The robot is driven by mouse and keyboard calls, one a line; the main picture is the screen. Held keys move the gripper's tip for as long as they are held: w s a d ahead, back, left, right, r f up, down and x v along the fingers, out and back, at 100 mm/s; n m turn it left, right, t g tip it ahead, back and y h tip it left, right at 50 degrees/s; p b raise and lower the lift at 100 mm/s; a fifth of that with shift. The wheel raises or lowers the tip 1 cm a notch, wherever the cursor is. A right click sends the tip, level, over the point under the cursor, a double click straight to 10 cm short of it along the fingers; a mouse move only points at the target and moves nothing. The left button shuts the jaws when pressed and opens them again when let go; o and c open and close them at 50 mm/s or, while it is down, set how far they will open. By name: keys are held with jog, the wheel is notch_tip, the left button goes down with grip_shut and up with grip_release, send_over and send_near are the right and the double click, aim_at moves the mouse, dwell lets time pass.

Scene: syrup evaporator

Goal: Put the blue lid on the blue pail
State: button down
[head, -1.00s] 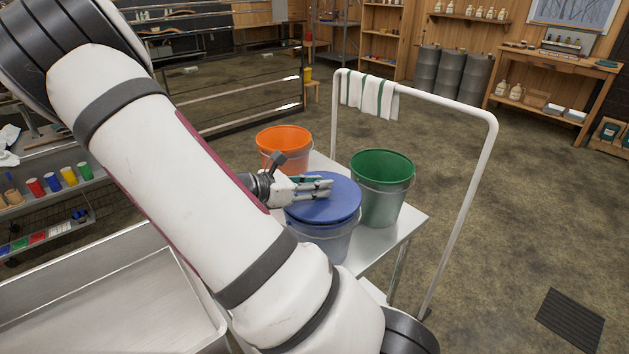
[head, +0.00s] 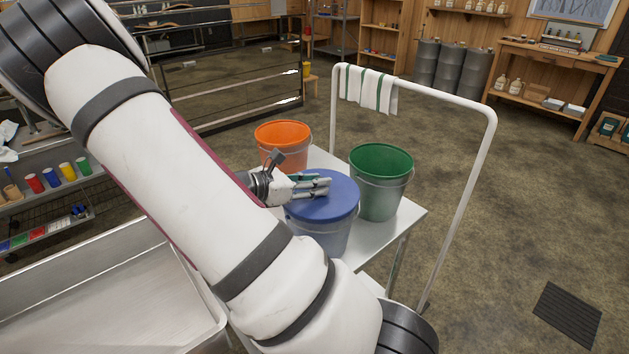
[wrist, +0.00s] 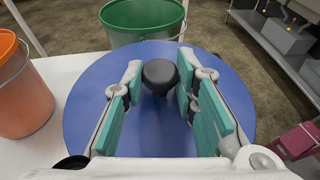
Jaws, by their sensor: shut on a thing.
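The blue lid (head: 335,208) lies level over the mouth of the blue pail (head: 328,238), with its rim against the pail's top and no gap visible. The lid also fills the middle of the wrist view (wrist: 88,112), where it hides the pail. My gripper (head: 318,187) is above the lid, its fingers closed on the lid's black knob (wrist: 160,76). The pail stands upright on the metal cart top (head: 398,226). My arm hides the pail's lower left side.
The open green pail (head: 382,188) stands close on the lid's right. The open orange pail (head: 283,142) stands behind at the left. The cart's white handle (head: 478,185) rises at the right, with a striped towel (head: 368,88) on it. A steel basin (head: 110,300) is at lower left.

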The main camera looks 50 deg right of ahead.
jog(key=c, duration=1.2)
grip_release()
jog(key=v, duration=1.2)
jog(key=s+a+r+m+t+y, duration=0.5)
jog(key=s+a+r+m+y, duration=0.1)
jog(key=a, duration=0.4)
jog(key=s+a+r+m+t+y, duration=0.5)
jog(key=s+a+r+m+y, duration=0.2)
jog(key=a, duration=0.4)
jog(key=shift+s+a+m+y, duration=0.3)
jog(key=shift+s+a+m, duration=0.1)
jog(key=shift+s, duration=0.15)
